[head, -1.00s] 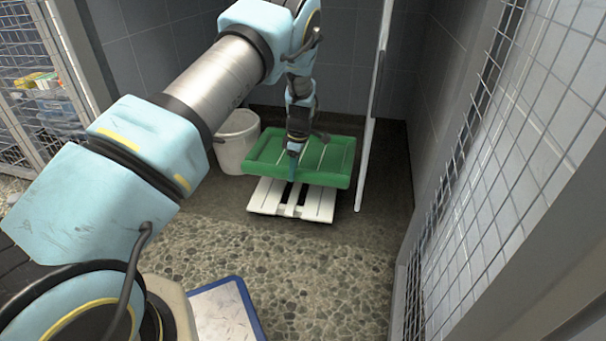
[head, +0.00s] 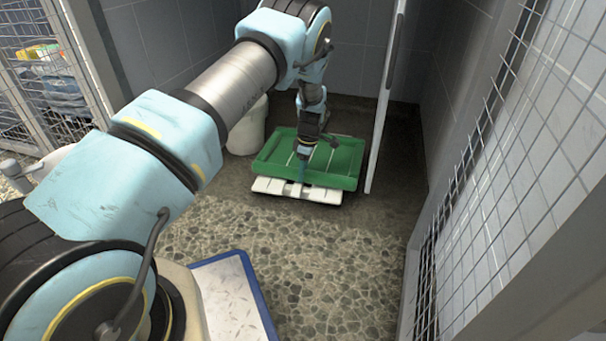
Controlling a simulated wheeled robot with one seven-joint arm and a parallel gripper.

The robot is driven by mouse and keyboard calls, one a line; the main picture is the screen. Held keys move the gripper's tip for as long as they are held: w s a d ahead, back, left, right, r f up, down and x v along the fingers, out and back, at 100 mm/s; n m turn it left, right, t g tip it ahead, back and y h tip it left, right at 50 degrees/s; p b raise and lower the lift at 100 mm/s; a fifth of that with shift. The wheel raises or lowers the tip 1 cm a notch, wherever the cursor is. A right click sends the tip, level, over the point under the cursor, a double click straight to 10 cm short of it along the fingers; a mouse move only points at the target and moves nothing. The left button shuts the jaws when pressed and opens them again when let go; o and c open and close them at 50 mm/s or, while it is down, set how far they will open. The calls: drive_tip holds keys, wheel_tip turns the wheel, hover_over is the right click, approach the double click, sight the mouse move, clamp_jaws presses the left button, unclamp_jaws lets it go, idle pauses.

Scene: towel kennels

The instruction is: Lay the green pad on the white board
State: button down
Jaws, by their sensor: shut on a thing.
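The green pad (head: 335,165) is flat with a raised rim and lies level, or nearly so, over the white slatted board (head: 318,194) at the back of the kennel. The board's front strip shows below the pad's front edge; the rest is hidden under the pad. My gripper (head: 301,172) points down at the pad's middle and is shut on the pad. The fingertips are small here. I cannot tell whether the pad touches the board or hangs just above it.
A white bucket (head: 246,128) stands left of the pad, partly behind my arm. A white panel edge (head: 382,110) rises close to the pad's right. Wire mesh (head: 480,150) runs along the right. A blue-rimmed mat (head: 232,300) lies in front. The pebbled floor between is clear.

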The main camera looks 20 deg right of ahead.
drive_tip(key=shift+f, duration=0.55)
drive_tip(key=shift+c, duration=2.2)
unclamp_jaws()
